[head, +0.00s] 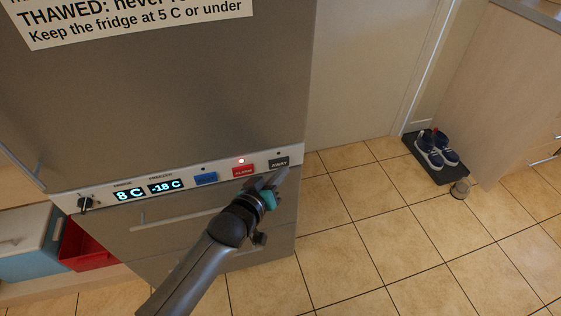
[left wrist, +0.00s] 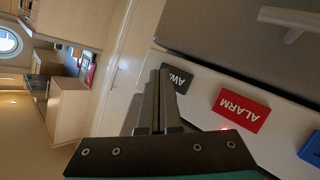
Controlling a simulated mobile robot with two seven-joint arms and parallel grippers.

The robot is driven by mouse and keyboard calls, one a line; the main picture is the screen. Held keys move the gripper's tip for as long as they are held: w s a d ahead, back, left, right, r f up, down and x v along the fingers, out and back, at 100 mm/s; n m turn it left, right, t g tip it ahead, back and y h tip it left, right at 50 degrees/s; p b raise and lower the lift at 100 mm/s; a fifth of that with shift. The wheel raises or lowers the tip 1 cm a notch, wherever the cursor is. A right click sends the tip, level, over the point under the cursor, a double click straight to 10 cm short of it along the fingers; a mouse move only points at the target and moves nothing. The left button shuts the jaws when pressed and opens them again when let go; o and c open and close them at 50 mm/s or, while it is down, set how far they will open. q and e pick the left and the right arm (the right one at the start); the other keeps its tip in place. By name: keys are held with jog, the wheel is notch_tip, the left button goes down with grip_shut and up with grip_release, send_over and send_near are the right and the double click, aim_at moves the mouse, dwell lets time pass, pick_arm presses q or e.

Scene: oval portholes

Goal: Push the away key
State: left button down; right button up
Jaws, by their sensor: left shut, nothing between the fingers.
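The dark AWAY key (head: 279,162) is at the right end of the fridge's control strip (head: 100,204), beside the red ALARM key (head: 243,170). The small lamp above AWAY looks dark. My left gripper (head: 281,174) is shut and empty, with its fingertips just below the AWAY key in the head view. In the left wrist view the fingers (left wrist: 160,76) hide part of the AWAY key (left wrist: 178,80); I cannot tell whether they touch it. The ALARM key also shows there (left wrist: 241,110). My right gripper is not in view.
A lit lamp (head: 241,160) sits above ALARM. A blue key (head: 206,178), temperature displays (head: 147,191) and a knob (head: 85,203) lie further left. A drawer handle (head: 172,218) is below the strip. Shoes (head: 436,149) on a dark mat stand right; tiled floor is open.

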pick_arm(q)
jog(key=s+d+p, duration=0.2)
jog(key=s+p, duration=0.1)
jog(key=s, duration=0.2)
jog(key=shift+s+p, duration=0.3)
jog(key=shift+s, duration=0.05)
jog(key=shift+a+f, duration=0.1)
jog(key=shift+f, duration=0.05)
dwell(1.3)
